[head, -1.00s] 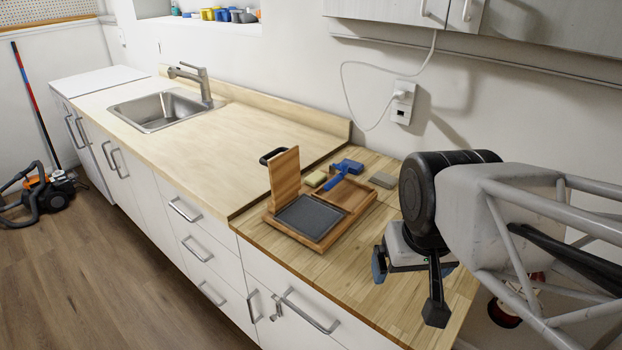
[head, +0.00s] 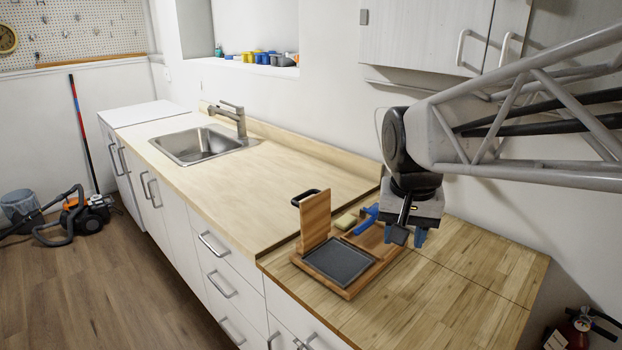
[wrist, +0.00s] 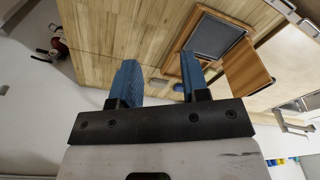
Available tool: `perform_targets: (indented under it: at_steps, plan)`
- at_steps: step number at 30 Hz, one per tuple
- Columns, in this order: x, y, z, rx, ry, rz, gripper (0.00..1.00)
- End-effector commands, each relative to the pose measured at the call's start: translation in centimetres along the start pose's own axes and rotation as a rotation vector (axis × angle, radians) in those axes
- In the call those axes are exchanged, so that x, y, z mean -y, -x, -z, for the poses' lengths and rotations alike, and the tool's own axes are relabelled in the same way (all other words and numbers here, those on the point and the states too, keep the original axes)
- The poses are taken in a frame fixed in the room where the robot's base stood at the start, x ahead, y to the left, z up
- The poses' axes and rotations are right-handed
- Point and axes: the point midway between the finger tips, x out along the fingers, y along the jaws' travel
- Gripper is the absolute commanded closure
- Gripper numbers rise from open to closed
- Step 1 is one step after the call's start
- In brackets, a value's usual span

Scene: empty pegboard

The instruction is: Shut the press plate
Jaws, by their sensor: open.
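The press is a wooden base with a dark grey square pad (head: 340,261) on the wooden counter. Its wooden press plate (head: 315,221) stands upright at the pad's left edge, with a black handle (head: 304,198) on its far side. In the wrist view, the pad (wrist: 215,36) and the raised plate (wrist: 247,75) show at upper right. My gripper (head: 408,236) is open and empty, above the counter to the right of the press and apart from the plate. In the wrist view its blue fingertips (wrist: 157,82) are spread.
A blue tool (head: 368,219) and a yellowish block (head: 346,221) lie by the press, partly near my gripper. A sink with a faucet (head: 240,122) is farther left. Wall cabinets (head: 430,35) hang above. The counter's right side is clear.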

Motion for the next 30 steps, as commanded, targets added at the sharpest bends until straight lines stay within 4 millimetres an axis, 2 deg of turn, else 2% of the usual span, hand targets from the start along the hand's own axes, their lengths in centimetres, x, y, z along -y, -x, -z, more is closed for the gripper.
perform_targets:
  at_steps: [3,16,30]
  plan:
    - [1.6,0.4,2.5,0.022,-0.035,-0.011,0.58]
    - [7.7,0.9,10.8,0.086,-0.172,-0.063,0.58]
    - [15.7,-0.5,19.1,0.138,-0.323,-0.139,0.58]
